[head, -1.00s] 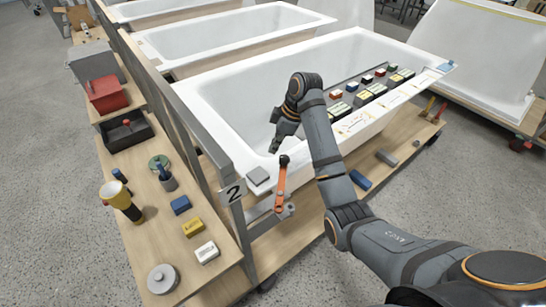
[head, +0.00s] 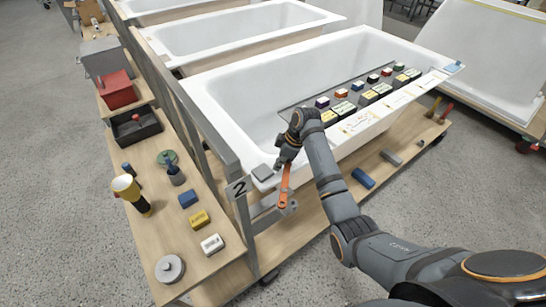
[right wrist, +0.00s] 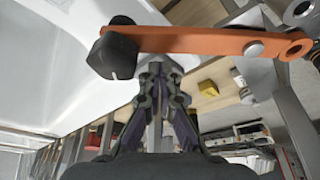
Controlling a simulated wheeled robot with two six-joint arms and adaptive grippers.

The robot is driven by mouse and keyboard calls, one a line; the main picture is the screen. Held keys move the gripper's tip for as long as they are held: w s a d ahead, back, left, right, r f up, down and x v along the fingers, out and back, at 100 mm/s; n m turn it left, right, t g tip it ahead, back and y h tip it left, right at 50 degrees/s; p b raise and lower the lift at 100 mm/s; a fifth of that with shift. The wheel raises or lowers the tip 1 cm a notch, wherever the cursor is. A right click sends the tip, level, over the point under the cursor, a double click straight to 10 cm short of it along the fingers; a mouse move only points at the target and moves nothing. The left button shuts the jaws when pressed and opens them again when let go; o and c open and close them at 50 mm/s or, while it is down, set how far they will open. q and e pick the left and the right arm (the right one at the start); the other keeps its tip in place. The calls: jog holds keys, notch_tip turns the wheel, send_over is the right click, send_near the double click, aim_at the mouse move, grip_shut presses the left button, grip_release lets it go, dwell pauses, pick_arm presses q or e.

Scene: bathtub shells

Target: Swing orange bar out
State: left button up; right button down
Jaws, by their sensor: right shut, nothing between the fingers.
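The orange bar (head: 285,185) hangs at the near left corner of the front white bathtub shell, by the post marked 2. Its lower end meets a grey metal bracket (head: 291,206). In the right wrist view the orange bar (right wrist: 205,41) runs across the top, with a dark knob (right wrist: 112,56) on its left end and a round pivot at its right. My right gripper (head: 280,164) is at the bar's upper end and hides the knob in the head view. Its fingers (right wrist: 160,70) are shut and empty, close beside the knob and bar; I cannot tell if they touch. My left gripper is out of view.
A grey rail (head: 190,110) runs along the tub's left side. The wooden side shelf (head: 170,220) holds a torch, coloured boxes and a black tray (head: 136,126). Several small boxes stand along the tub's right rim.

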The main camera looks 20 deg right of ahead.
jog(key=shift+s+d, duration=0.3)
jog(key=shift+d, duration=0.25)
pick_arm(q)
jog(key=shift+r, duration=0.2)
pick_arm(e)
jog(key=shift+a, duration=0.1)
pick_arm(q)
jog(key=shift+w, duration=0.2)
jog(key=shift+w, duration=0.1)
